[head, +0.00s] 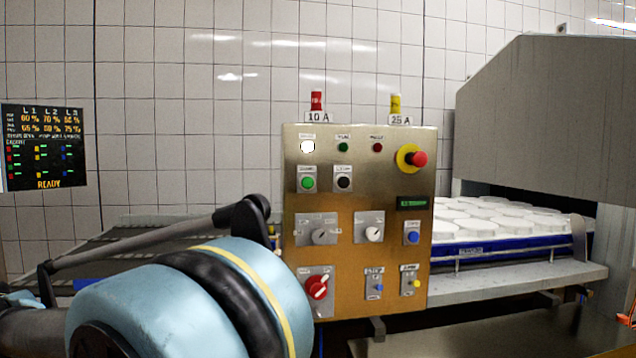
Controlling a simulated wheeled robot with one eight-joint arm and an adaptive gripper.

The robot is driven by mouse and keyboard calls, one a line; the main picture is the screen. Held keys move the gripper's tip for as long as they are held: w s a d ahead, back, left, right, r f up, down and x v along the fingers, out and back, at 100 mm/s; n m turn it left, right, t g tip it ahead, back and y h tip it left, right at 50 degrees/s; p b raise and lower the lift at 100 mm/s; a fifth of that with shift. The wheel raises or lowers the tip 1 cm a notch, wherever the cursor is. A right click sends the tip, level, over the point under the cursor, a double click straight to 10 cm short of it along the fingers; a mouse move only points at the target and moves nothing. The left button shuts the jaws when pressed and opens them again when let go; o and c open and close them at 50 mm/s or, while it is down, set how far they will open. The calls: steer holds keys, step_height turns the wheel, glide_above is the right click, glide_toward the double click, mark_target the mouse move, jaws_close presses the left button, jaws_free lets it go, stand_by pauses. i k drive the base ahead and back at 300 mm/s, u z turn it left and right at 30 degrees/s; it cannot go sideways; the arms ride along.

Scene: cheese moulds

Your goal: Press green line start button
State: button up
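A metal control panel (332,262) faces me in the middle of the head view. Its green push button (308,183) is on the left side of the panel, in the second row, under a small label too small to read. A black button (344,183) sits just right of it. A small dark green lamp (343,147) is above, between a lit white lamp (307,146) and a dark red lamp (377,147). My blue arm link fills the lower left, in front of the panel's lower left side. My gripper cannot be made out.
A red emergency stop (419,158) on a yellow collar is at the panel's upper right. Knobs and a red rotary switch (317,287) are lower. White moulds (490,222) stand on a conveyor at right, under a grey hood (550,110). A display (44,146) reads READY.

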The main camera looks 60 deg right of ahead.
mark_target(307, 182)
steer(key=z, duration=2.9)
steer(key=k, duration=0.9)
steer(key=u, duration=0.15)
steer(key=i, duration=1)
steer(key=z, duration=0.05)
